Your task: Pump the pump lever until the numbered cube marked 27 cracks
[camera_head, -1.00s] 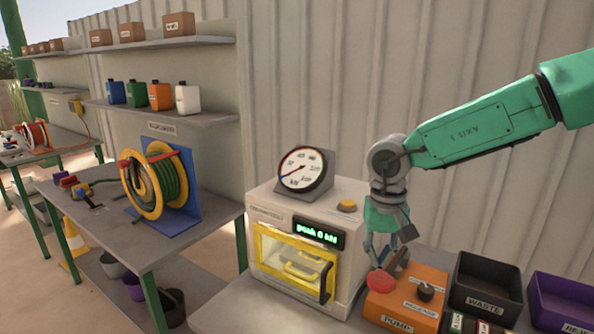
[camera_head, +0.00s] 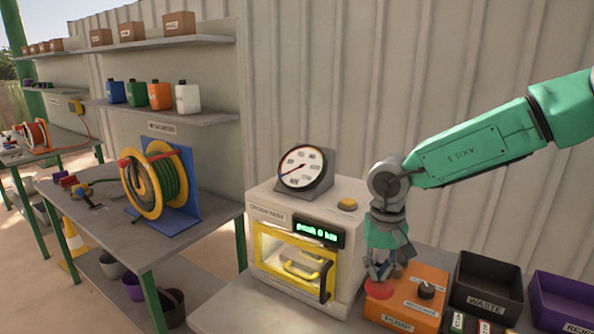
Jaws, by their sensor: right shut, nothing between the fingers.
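The press (camera_head: 353,215) is a pale box with a yellow-framed front door (camera_head: 287,258), which is closed. Its display (camera_head: 317,233) reads "peak 0 kN", and a round dial gauge (camera_head: 302,168) stands on top. The orange pump unit (camera_head: 420,290), labelled PUMP, has a red round knob (camera_head: 379,290) at its left and a black knob (camera_head: 427,291). My right gripper (camera_head: 380,278) is shut and empty, pointing down at the red knob; I cannot tell if it touches. The pump lever and the cube marked 27 cannot be made out. My left gripper is not in view.
A black WASTE bin (camera_head: 486,283) and a purple bin (camera_head: 560,298) stand right of the pump unit. Small labelled blocks (camera_head: 485,325) lie in front of the waste bin. A yellow button (camera_head: 347,204) sits on the press. A hose reel (camera_head: 160,185) stands on the left bench.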

